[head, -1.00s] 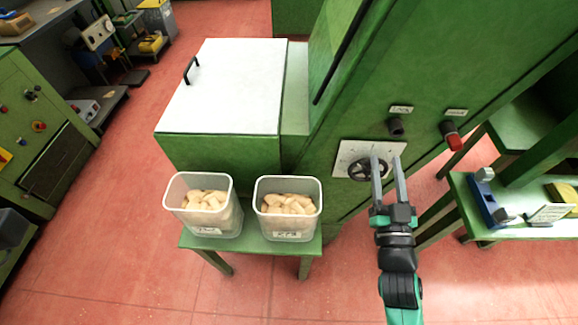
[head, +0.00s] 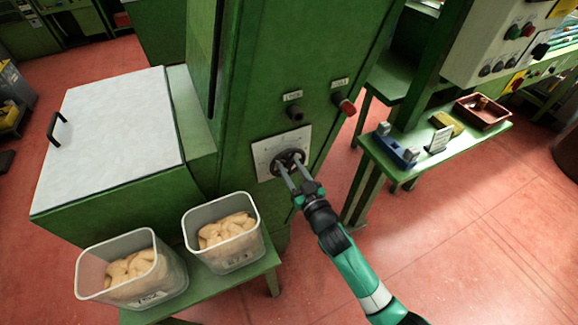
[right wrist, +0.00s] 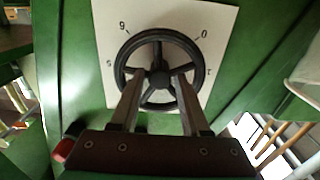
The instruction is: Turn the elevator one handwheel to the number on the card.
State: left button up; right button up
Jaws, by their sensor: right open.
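The dark handwheel (head: 291,154) sits on a white dial plate (head: 263,157) on the front of the tall green cabinet. In the right wrist view the spoked wheel (right wrist: 159,78) fills the middle, and the plate (right wrist: 188,17) shows digits around it, including 6 and 0. My right gripper (head: 287,164) is open, its fingertips at the wheel. In the right wrist view its two fingers (right wrist: 157,72) lie either side of the hub, within the rim's outline; contact cannot be told. A small white card (head: 438,138) stands on the right table, its writing unreadable. My left gripper is not in view.
A black knob (head: 296,113) and a red-tipped knob (head: 344,105) project above the wheel. The right table also holds a blue fixture (head: 396,150) and a reddish tray (head: 483,112).

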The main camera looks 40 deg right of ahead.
jog(key=shift+w+d, duration=0.2)
jog(key=shift+w, duration=0.35)
grip_shut()
jog(key=shift+n, duration=0.4)
jog(key=n+p, duration=0.1)
jog(key=n, duration=0.2)
jog(key=shift+n, duration=0.4)
jog(key=n+p, duration=0.1)
jog(key=n, duration=0.3)
